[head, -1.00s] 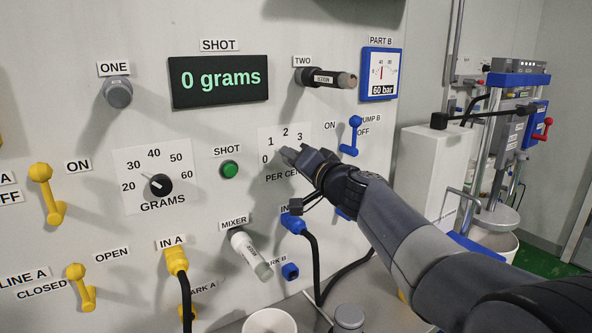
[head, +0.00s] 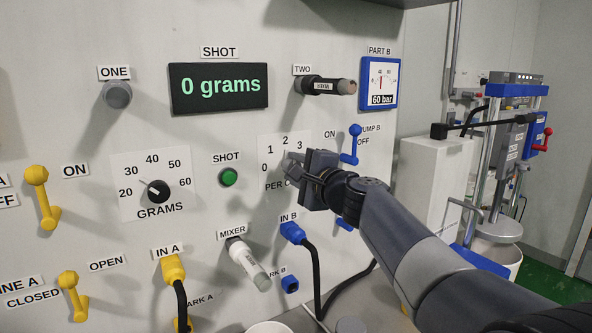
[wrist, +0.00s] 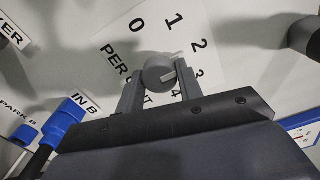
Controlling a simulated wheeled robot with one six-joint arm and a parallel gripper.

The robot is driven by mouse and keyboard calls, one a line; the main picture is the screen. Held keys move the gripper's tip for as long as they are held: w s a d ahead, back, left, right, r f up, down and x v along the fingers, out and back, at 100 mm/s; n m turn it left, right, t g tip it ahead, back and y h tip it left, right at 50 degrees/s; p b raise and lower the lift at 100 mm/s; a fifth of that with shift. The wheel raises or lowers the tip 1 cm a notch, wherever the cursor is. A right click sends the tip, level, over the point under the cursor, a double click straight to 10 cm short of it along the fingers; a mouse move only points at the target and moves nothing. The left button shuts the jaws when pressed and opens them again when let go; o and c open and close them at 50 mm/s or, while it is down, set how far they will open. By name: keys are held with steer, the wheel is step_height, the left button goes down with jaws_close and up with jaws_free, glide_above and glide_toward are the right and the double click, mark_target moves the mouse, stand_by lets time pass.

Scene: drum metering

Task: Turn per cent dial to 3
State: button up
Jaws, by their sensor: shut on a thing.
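The per cent dial is a small grey round knob (wrist: 157,70) on a white scale plate (head: 270,148) marked 0 to 4. In the wrist view my gripper (wrist: 160,84) has a finger on either side of the knob and is shut on it. In the head view my gripper (head: 297,167) is at the plate and hides the knob and the 4.
The grams dial (head: 158,190) and green shot button (head: 228,177) are to the left. The blue pump B lever (head: 352,145) stands close to the right of my gripper. The blue IN B plug (head: 292,233) and its black hose are below. The shot display (head: 220,87) reads 0 grams.

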steer(key=shift+f+m+p, duration=0.1)
steer(key=shift+m+p, duration=0.6)
steer(key=shift+m, duration=3.6)
steer(key=o, duration=1)
steer(key=shift+s, duration=0.15)
steer(key=b+v, duration=0.1)
steer(key=v, duration=0.9)
steer(key=shift+s+d, duration=0.2)
steer(key=shift+d, duration=0.05)
